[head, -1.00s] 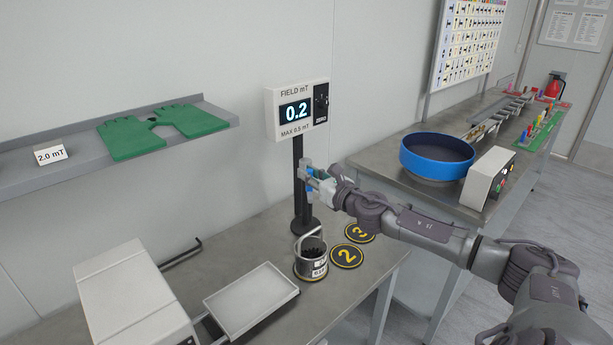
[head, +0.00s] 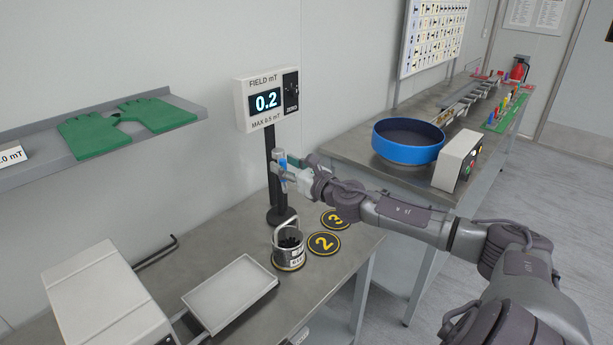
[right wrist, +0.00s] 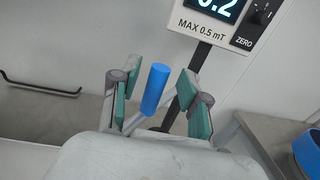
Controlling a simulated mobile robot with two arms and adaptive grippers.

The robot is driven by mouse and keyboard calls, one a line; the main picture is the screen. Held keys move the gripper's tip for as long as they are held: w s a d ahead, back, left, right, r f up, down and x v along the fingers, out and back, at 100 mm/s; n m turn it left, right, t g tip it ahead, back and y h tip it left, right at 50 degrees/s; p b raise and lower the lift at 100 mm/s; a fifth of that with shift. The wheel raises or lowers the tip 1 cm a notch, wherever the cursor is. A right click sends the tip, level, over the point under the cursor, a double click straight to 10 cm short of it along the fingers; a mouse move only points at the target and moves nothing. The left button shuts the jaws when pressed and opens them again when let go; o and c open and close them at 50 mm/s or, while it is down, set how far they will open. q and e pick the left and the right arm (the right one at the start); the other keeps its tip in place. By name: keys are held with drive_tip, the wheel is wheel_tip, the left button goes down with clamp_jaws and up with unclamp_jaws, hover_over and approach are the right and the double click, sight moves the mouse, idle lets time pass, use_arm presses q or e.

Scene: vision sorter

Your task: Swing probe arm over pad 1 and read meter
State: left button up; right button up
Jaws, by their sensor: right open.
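The field meter (head: 267,99) stands on a dark post (head: 270,165) and reads 0.2, with "MAX 0.5 mT" printed below. A blue cylindrical handle (right wrist: 155,89), seemingly the probe arm's, stands tilted between my right gripper's fingers (right wrist: 158,82). The fingers are open, one on each side, with visible gaps. In the head view my right gripper (head: 287,173) is beside the post. Pads 2 (head: 323,243) and 3 (head: 335,219) lie on the bench. Pad 1's number is not visible; a metal cup (head: 288,258) with dark contents stands beside pad 2. My left gripper is out of view.
A white tray (head: 230,294) and a pale box (head: 108,298) occupy the bench's left part. A shelf (head: 190,111) above holds green gloves (head: 128,127). A blue bowl (head: 408,142) and control box (head: 458,161) stand on the right bench.

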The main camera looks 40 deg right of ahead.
drive_tip(key=s, duration=1)
drive_tip(key=shift+s, duration=0.35)
drive_tip(key=shift+d, duration=0.1)
